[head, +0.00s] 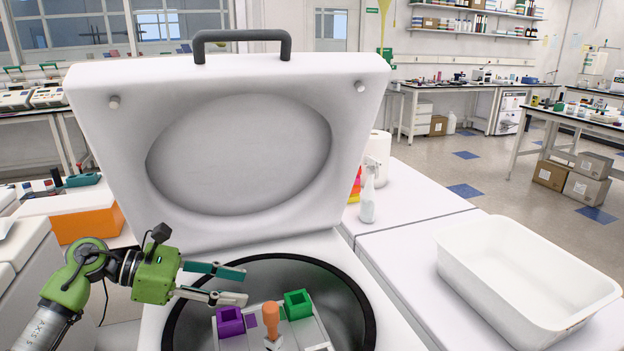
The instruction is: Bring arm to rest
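My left gripper (238,284) comes in from the left, above the round opening of a white machine (362,267). Its two fingers are spread apart with nothing between them. The machine's lid (110,170), with a dark handle (243,38) on top, stands open behind the gripper. In the dark bowl (343,290) below are a purple block holder (230,322), a green block holder (298,304) and an orange-topped piece (271,314) on a light grey rotor (314,336). The gripper appears apart from all of them. My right gripper is not in view.
A white tub (520,278) stands on the bench at right. A spray bottle (367,200) and a paper roll (379,155) stand behind the lid's right side. An orange box (85,225) is at left. The bench top between the machine and the tub is clear.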

